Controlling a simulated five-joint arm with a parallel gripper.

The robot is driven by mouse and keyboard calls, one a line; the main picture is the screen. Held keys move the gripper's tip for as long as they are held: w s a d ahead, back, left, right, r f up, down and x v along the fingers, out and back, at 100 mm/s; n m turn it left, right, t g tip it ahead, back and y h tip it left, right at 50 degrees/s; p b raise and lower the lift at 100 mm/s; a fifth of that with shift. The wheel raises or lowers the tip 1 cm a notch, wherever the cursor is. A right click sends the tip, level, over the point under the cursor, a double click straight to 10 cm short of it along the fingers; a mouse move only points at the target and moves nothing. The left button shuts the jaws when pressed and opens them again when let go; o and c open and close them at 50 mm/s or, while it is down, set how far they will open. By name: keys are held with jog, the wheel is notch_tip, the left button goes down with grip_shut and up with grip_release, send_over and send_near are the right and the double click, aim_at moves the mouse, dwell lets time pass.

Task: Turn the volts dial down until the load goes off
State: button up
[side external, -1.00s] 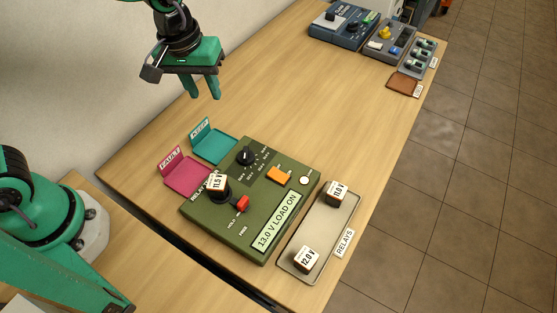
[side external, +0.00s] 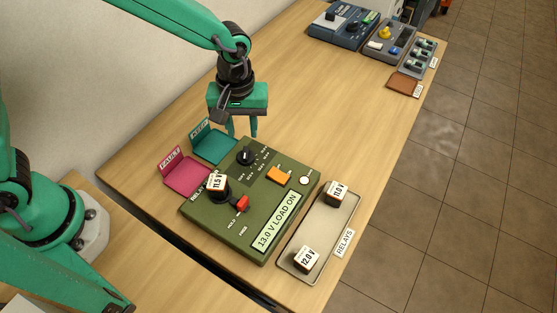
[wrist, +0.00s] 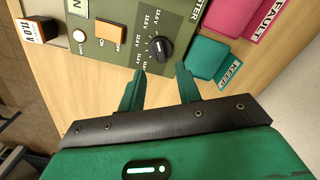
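The black volts dial (side external: 246,157) sits on the green relay tester panel (side external: 204,217), with voltage marks beside it. The dial also shows in the wrist view (wrist: 160,48), just beyond my fingertips. The panel's display (side external: 275,222) reads "13.0 V LOAD ON". My gripper (side external: 242,133) is open and empty, pointing down at the panel's back edge, near the dial and apart from it. In the wrist view its two green fingers (wrist: 160,70) are spread, with the dial ahead of the gap between them.
An 11.5 V relay (side external: 217,183) sits on the panel beside a red lever (side external: 242,203). An orange switch (side external: 279,175) is right of the dial. Teal (side external: 214,147) and pink (side external: 187,178) trays stand behind. A relay tray (side external: 290,249) holds two relays. The far table is clear before other panels.

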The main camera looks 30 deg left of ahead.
aim_at(245, 152)
jog(key=shift+f, duration=3.6)
jog(key=shift+c, duration=0.4)
grip_shut()
